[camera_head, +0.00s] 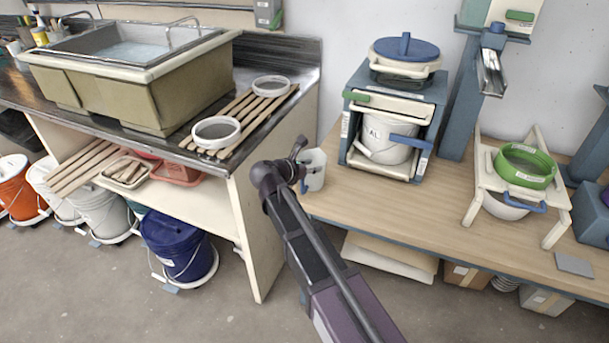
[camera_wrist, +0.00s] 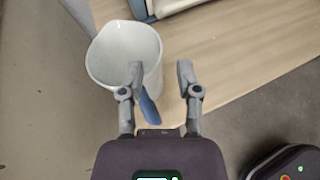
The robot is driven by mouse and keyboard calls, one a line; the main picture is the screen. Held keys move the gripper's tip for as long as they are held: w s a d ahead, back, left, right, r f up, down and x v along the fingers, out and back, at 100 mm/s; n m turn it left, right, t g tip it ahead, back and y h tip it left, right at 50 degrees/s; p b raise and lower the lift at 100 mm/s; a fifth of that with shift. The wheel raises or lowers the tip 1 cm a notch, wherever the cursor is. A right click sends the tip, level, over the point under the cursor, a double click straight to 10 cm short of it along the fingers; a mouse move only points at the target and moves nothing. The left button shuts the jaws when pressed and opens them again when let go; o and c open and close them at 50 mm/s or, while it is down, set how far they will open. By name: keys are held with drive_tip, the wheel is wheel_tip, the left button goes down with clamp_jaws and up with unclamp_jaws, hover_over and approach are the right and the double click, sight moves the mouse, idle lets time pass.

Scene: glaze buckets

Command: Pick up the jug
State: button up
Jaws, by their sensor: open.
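The jug (camera_head: 315,172) is white and stands upright at the left end of the wooden bench, beside the sink counter. In the wrist view the jug (camera_wrist: 112,50) shows its open mouth, a spout at the upper left and a blue handle (camera_wrist: 150,108) on its near side. My gripper (camera_wrist: 160,75) is open. Its left finger overlaps the jug's near rim in the picture, and its right finger is to the right of the jug. The handle shows between the fingers; contact cannot be told. In the head view my gripper (camera_head: 299,158) partly covers the jug.
A blue frame (camera_head: 349,110) holding a white bucket (camera_head: 385,142) stands close right of the jug. The sink counter (camera_head: 255,200) is close on the left. A green sieve (camera_head: 524,167) sits on a stand farther right. Bare bench top (camera_head: 430,205) lies between them.

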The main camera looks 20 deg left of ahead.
sight(325, 164)
idle(0.3)
drive_tip(key=b+x, duration=0.1)
drive_tip(key=x, duration=0.1)
drive_tip(key=b+x, duration=0.1)
drive_tip(key=x, duration=0.1)
drive_tip(key=shift+a+f, duration=0.25)
drive_tip(key=shift+f, duration=0.15)
drive_tip(key=shift+w+d+f, duration=0.1)
drive_tip(key=shift+w+d, duration=0.2)
drive_tip(key=shift+w, duration=0.15)
clamp_jaws()
